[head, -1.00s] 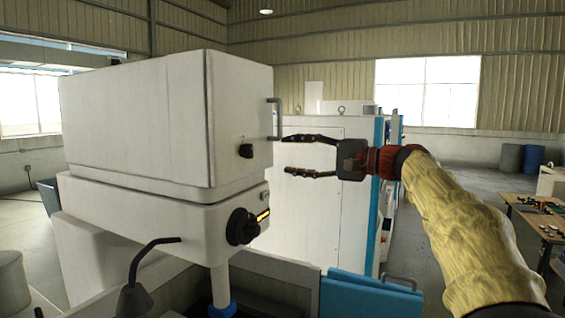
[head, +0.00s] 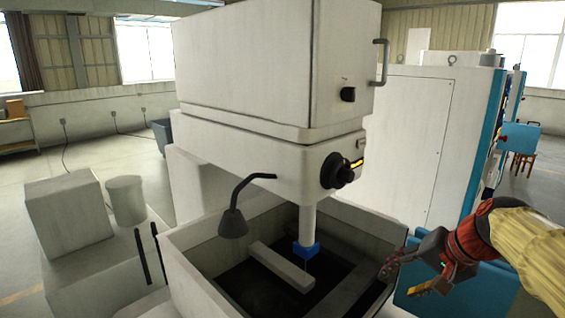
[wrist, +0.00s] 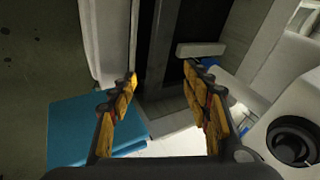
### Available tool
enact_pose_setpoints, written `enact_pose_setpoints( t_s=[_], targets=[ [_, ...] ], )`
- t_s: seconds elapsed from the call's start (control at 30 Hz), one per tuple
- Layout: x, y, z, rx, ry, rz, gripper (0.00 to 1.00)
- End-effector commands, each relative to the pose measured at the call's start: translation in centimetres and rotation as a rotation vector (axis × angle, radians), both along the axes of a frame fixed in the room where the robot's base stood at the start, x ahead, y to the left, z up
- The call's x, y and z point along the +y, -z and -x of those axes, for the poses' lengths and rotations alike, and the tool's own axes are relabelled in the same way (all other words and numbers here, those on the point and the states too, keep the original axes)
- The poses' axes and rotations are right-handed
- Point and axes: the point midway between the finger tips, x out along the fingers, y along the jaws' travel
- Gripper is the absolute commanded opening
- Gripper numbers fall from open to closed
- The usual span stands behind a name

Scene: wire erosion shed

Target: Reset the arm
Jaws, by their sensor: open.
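My gripper (head: 403,277) is at the lower right in the head view, beside the right wall of the machine's work tank (head: 182,275). Its two fingers are apart, with nothing between them. In the wrist view the open fingers of my gripper (wrist: 166,85) show yellow pads. Beyond them are the dark tank interior and a pale bar (wrist: 200,50). My arm, in a tan sleeve, comes in from the right edge of the head view.
The white machine head (head: 270,75) with a black knob (head: 333,172) overhangs the tank. A blue panel (head: 475,290) is close below my gripper. A black lamp (head: 232,222) stands at the tank's left. A tall white cabinet (head: 415,140) is behind. Open floor lies at the far left.

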Motion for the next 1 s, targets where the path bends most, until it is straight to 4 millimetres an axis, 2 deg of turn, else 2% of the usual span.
enact_pose_setpoints(
  t_s=[0.03,0.2,0.3,0.43,0.5,0.6,0.77,1.0],
  targets=[
    [0.9,1.7,2.7,0.020,-0.042,0.068,0.48],
    [2.4,6.8,10.6,0.071,-0.189,0.291,0.48],
    [3.1,9.1,14.6,0.079,-0.277,0.401,0.48],
    [4.3,11.3,18.7,0.063,-0.374,0.500,0.48],
    [5.1,11.8,20.0,0.040,-0.411,0.524,0.48],
    [6.4,11.2,20.8,-0.012,-0.443,0.535,0.48],
    [7.6,10.4,20.9,-0.059,-0.476,0.543,0.48],
    [7.8,10.4,20.9,-0.058,-0.482,0.541,0.48]
  ],
)
